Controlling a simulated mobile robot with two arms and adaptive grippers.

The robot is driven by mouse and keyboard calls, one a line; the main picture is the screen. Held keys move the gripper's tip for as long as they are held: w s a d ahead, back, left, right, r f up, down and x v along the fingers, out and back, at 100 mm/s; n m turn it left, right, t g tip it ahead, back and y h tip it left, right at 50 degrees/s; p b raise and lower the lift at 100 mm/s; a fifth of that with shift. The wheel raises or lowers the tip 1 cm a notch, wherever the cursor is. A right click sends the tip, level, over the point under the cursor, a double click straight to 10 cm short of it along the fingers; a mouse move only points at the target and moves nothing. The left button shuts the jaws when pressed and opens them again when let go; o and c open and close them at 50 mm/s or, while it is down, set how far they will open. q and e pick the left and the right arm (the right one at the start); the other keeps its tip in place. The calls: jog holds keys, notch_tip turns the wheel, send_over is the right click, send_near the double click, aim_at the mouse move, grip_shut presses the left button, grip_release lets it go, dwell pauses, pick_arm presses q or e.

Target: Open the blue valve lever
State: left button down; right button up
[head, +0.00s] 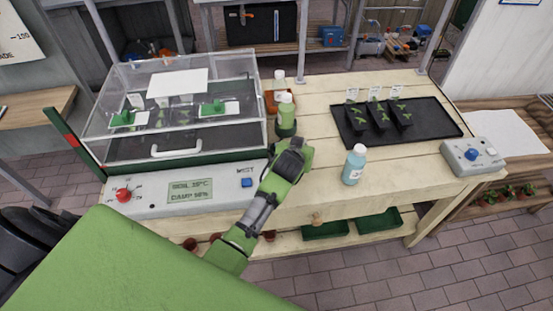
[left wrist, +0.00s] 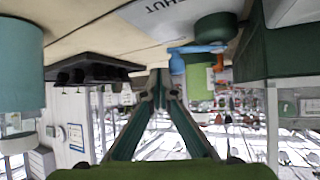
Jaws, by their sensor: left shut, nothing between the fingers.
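The blue valve lever (left wrist: 195,49) shows in the left wrist view, which looks upside down. It sticks out sideways at a dark green cylindrical base (left wrist: 215,28), with a lighter green part (left wrist: 200,76) beyond it. In the head view I cannot make out the lever; the green base (head: 287,123) stands just behind my left gripper (head: 291,150). In the left wrist view my left gripper's fingers (left wrist: 160,78) meet at the tips, shut and empty, beside the lever's left end. I cannot tell whether they touch it. My right gripper is out of view.
A teal bottle (head: 354,165) stands on the wooden table right of my gripper. A black tray (head: 437,121) with seedling pots lies behind it. A clear-lidded propagator (head: 118,95) stands left, with a control panel in front. A grey box (head: 468,157) sits at the right edge.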

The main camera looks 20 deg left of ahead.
pick_arm(q)
jog(key=shift+w, duration=0.6)
jog(key=shift+w+a+f, duration=0.1)
jog(key=shift+a, duration=0.15)
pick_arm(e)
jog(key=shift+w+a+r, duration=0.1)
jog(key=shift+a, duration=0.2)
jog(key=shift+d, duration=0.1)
pick_arm(q)
jog(key=shift+a, duration=0.1)
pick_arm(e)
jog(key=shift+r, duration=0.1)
